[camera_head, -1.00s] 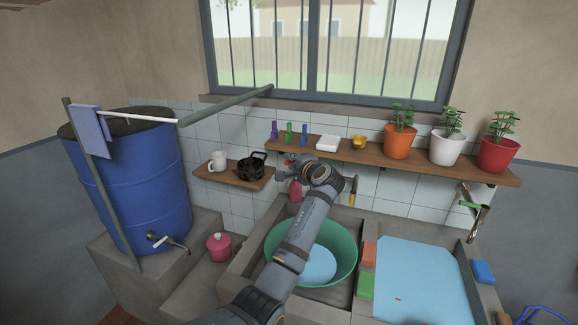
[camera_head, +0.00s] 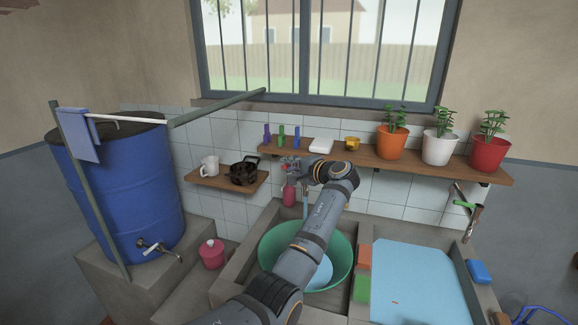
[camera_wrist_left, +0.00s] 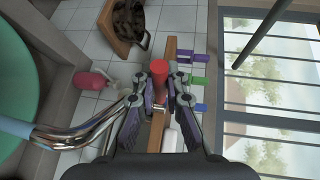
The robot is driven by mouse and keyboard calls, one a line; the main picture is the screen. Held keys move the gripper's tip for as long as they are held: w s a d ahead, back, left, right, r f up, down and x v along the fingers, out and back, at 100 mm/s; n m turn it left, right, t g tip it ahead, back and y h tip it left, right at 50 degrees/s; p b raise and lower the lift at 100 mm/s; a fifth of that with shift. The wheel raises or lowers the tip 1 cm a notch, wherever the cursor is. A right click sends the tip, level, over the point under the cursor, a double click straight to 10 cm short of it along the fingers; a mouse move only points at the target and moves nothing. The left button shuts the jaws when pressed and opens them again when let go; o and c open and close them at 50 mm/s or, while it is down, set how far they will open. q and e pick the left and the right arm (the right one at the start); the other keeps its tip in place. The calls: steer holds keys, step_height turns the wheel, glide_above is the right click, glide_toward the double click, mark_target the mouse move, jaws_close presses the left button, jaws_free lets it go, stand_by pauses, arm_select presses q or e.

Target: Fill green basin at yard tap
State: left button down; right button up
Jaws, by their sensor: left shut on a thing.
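The green basin (camera_head: 345,245) stands in the left sink compartment, with light blue water (camera_head: 320,273) inside; my arm crosses in front of it. My left gripper (camera_head: 290,166) is at the wall above the basin, shut on the red tap handle. In the left wrist view, the red handle (camera_wrist_left: 158,69) is between the fingertips. The curved metal tap spout (camera_wrist_left: 95,122) lies to their left. A blue stream of water (camera_wrist_left: 14,126) leaves the spout toward the green basin (camera_wrist_left: 12,85). The stream (camera_head: 306,207) also shows in the head view. My right gripper is out of view.
A wooden shelf (camera_head: 365,156) with pots and small items runs behind the arm. A pink bottle (camera_head: 289,194) stands near the tap. A water-filled compartment (camera_head: 412,285) is right of the basin. A blue barrel (camera_head: 125,195) stands at left.

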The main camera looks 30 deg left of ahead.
arm_select(q)
steer(key=c, duration=1.4)
jaws_free()
steer(key=shift+a, duration=0.2)
steer(key=shift+o, duration=0.2)
steer(key=shift+d, duration=0.15)
steer(key=v, duration=1.1)
steer(key=shift+s+d, duration=0.25)
steer(key=shift+d, duration=0.1)
steer(key=shift+r, duration=0.1)
